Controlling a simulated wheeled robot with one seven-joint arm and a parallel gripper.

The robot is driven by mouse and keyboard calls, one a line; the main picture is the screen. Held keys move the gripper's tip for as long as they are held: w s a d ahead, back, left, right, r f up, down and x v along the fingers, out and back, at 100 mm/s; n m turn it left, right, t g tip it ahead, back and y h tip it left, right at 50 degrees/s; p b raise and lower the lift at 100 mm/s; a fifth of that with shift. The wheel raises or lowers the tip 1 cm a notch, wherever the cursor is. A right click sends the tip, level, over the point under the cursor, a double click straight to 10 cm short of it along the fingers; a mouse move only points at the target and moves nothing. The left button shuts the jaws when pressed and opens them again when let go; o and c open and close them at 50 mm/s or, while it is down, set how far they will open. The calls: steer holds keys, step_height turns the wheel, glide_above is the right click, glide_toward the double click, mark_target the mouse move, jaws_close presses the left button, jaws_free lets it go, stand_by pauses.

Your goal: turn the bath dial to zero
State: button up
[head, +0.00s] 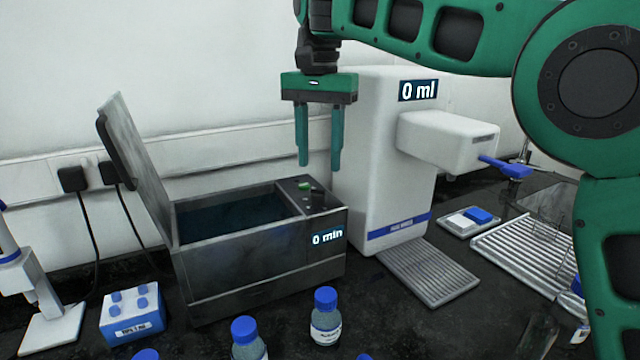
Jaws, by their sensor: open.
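The grey bath (262,262) stands on the dark bench left of centre, with its lid (138,165) raised and dark water inside.
A white dispenser (375,160) reading "0 ml" stands close at the bath's right, beside my gripper. Blue-capped bottles (325,318) stand in front of the bath. A blue tip box (133,312) and a white stand (35,290) are at the left. A white rack (525,250) is at the right.

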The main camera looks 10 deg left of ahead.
mark_target(317, 195)
steer(key=shift+s+a+f, duration=0.1)
steer(key=shift+f, duration=3.1)
steer(key=c, duration=1)
